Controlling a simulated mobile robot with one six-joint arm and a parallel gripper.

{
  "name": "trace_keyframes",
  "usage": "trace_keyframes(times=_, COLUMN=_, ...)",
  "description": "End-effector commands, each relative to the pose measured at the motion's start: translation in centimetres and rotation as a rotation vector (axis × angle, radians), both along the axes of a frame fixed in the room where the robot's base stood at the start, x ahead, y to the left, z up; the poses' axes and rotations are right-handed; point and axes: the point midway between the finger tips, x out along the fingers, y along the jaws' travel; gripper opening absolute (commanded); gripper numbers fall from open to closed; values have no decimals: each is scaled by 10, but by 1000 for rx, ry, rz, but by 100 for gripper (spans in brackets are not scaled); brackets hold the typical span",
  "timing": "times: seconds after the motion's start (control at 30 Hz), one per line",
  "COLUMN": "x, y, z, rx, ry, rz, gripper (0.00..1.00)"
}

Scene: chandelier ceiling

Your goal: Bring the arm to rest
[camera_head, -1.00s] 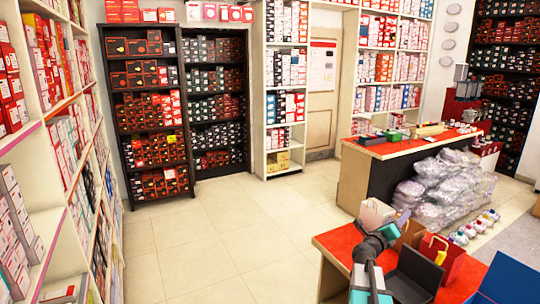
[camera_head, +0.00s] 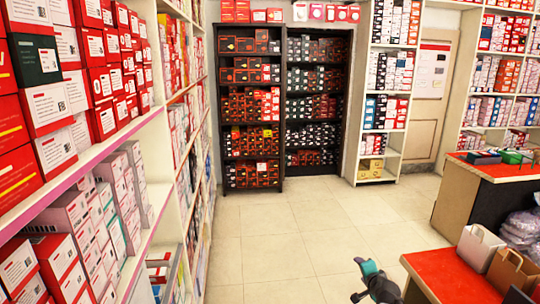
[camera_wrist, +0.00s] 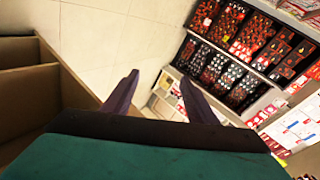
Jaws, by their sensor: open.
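My gripper (camera_wrist: 155,80) is open in the wrist view, with its two dark fingers spread apart. Nothing is between them; floor and shelves show beyond. My arm (camera_head: 377,284) shows at the bottom of the head view, dark grey with a teal part. It is above the floor, just left of the red-topped counter (camera_head: 450,277). The rest of the arm is cut off by the frame.
A tall shelf (camera_head: 150,130) of boxes runs close along the left. Dark shelves (camera_head: 282,110) stand at the back. Paper bags (camera_head: 480,246) stand on the near counter. Another counter (camera_head: 500,172) stands behind at right. The tiled floor (camera_head: 290,245) between is clear.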

Motion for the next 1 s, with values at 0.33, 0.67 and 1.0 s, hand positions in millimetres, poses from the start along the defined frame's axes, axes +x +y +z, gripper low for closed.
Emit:
trace_keyframes(times=0.33, x=-76, y=123, z=-95, rx=-277, ry=398, rz=504, gripper=52)
trace_keyframes(times=0.67, x=-173, y=171, z=-150, rx=-495, ry=731, rz=908, gripper=52)
trace_keyframes(times=1.0, x=-237, y=179, z=-165, rx=-615, ry=948, rz=1141, gripper=52)
